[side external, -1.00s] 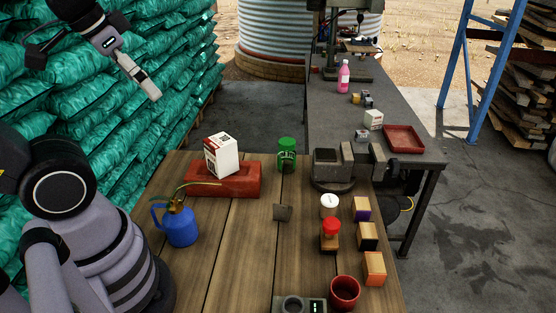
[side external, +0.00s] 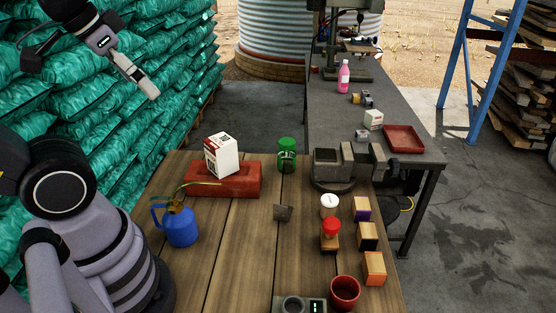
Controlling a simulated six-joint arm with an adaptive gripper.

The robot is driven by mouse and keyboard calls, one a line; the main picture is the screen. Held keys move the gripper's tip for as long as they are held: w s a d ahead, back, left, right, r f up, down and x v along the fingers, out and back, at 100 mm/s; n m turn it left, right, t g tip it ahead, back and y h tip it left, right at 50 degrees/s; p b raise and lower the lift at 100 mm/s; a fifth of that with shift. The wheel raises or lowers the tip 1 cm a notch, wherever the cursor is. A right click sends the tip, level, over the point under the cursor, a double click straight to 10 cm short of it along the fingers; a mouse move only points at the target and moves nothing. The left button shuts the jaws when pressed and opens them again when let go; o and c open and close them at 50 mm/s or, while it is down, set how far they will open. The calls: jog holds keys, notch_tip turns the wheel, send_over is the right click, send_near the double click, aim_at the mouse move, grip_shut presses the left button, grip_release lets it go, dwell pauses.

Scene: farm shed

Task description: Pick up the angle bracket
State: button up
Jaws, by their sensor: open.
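A small grey metal piece that looks like the angle bracket (side external: 283,212) rests on the wooden table (side external: 228,262), near its middle. It is to the right of the blue oil can and below the green can in the picture. My gripper (side external: 151,92) is raised at the upper left, in front of the stacked green bags, well above and away from the bracket. It is open and nothing shows between its fingers.
A blue oil can (side external: 179,222) and a red tray (side external: 240,179) with a white box (side external: 221,155) stand left of the bracket. A green can (side external: 287,155) and a vise (side external: 335,168) are behind. Jars (side external: 330,235), several blocks (side external: 374,268) and a red cup (side external: 344,292) line the right.

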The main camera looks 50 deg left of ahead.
jog(key=c, duration=0.3)
